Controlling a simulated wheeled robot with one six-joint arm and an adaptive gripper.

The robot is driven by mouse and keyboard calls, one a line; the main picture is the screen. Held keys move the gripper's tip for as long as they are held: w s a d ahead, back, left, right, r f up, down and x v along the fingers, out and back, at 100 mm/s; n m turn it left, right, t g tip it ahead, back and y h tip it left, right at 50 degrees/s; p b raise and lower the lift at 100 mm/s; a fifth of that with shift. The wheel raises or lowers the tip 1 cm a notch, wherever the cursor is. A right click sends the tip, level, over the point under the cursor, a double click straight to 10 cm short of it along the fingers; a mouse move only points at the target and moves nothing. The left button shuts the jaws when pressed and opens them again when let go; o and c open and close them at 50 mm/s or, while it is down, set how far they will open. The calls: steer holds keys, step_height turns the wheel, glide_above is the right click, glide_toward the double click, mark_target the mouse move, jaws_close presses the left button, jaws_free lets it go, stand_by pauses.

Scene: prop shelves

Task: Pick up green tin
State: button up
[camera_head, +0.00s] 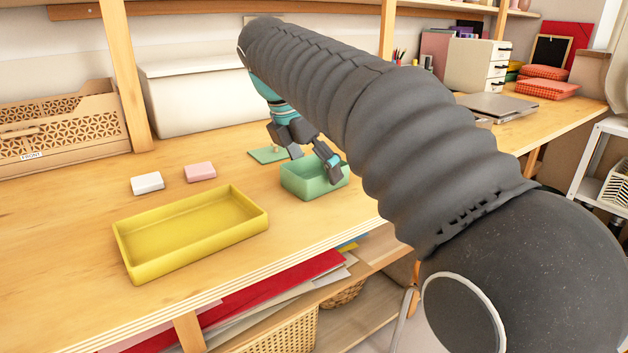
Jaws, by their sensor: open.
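The green tin (306,184) is a small open-topped box on the wooden shelf, right of the yellow tray. I cannot tell whether the fingers touch the tin. My arm hides part of the area to the right.
A yellow tray (190,232) lies at the front left. A white block (147,183) and a pink block (200,171) lie behind it. A white box (195,98) and a patterned crate (60,130) stand at the back. A laptop (497,106) lies farther right. A wooden post rises at left.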

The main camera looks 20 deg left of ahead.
steer(key=shift+f, duration=0.25)
stand_by(0.6)
steer(key=c, duration=1.1)
